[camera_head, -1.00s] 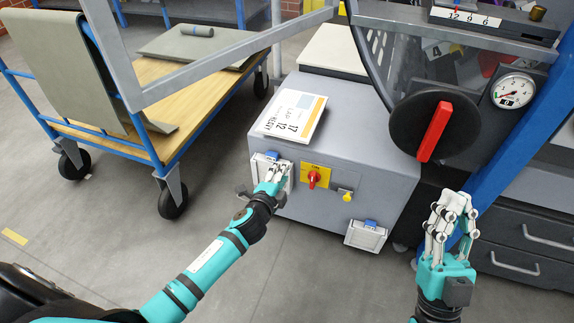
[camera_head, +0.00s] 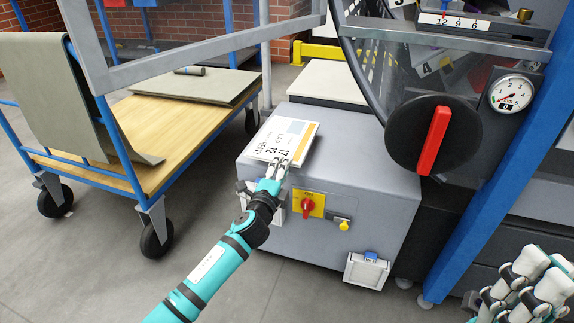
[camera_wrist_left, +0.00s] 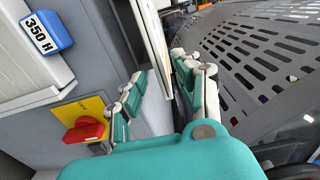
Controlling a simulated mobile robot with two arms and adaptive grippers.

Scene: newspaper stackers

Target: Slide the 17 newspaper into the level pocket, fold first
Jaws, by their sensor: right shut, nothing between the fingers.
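The newspaper (camera_head: 282,141) printed with 17 lies flat on the grey cabinet top, with its near edge at the cabinet's front. My left gripper (camera_head: 277,168) is at that near edge. In the left wrist view its fingers (camera_wrist_left: 160,90) are apart, and the newspaper's edge (camera_wrist_left: 157,45) shows between them. A white pocket (camera_head: 366,270) with a blue tag hangs low on the cabinet's front right. Another white pocket (camera_wrist_left: 65,60), tagged 350 H, is on the left of the cabinet front, mostly behind my gripper in the head view. My right gripper (camera_head: 522,285) is shut and empty at bottom right.
The grey cabinet (camera_head: 350,160) carries a red switch (camera_head: 306,205) on a yellow plate between the pockets. A perforated guard (camera_wrist_left: 250,60) stands close by in the wrist view. A black wheel with a red handle (camera_head: 435,140) is at right. A cart (camera_head: 150,130) stands at left.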

